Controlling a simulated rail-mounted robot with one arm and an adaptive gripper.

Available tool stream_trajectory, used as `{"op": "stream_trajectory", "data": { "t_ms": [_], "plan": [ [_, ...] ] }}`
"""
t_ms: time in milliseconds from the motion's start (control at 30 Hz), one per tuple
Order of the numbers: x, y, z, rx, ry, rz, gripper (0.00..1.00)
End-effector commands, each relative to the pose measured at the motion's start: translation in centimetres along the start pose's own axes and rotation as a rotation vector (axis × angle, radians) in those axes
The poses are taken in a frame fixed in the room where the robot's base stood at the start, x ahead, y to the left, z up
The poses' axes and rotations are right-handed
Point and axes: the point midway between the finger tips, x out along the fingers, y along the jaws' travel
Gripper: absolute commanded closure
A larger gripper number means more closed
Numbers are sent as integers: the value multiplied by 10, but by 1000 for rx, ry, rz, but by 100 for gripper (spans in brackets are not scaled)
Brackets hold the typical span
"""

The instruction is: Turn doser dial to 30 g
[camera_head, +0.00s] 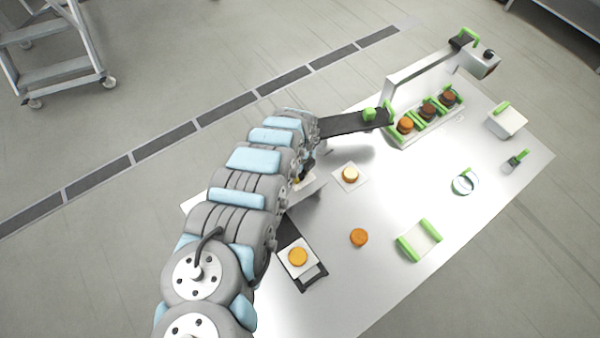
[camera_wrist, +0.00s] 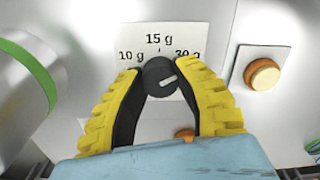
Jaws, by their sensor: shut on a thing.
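The doser dial (camera_wrist: 156,73) is a round black knob with a white pointer mark, in the middle of the wrist view. Behind it is a white label plate (camera_wrist: 195,36) marked 10 g at left, 15 g at top and 30 g at right; the gripper partly covers the lower edge of the numbers. The pointer mark faces right and slightly up, on the 30 g side. My gripper (camera_wrist: 163,80) has yellow ribbed fingers, shut on the dial from both sides. In the head view my arm hides the dial and most of the gripper.
A filled round (camera_head: 350,174) on a white card lies near the gripper, right of the dial in the wrist view (camera_wrist: 262,74). Another round (camera_head: 298,257) sits on a scale-like plate, and an orange round (camera_head: 359,237) lies on the table. A green-ended tray (camera_head: 420,241) is at right.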

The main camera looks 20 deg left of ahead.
Motion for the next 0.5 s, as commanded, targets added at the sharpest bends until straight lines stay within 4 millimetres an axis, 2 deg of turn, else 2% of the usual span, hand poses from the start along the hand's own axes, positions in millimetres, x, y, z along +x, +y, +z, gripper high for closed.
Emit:
{"op": "stream_trajectory", "data": {
  "t_ms": [367,400,500],
  "plan": [
    [1,0,0,5,0,0,100],
    [1,0,0,5,0,0,66],
    [1,0,0,5,0,0,38]
  ]
}}
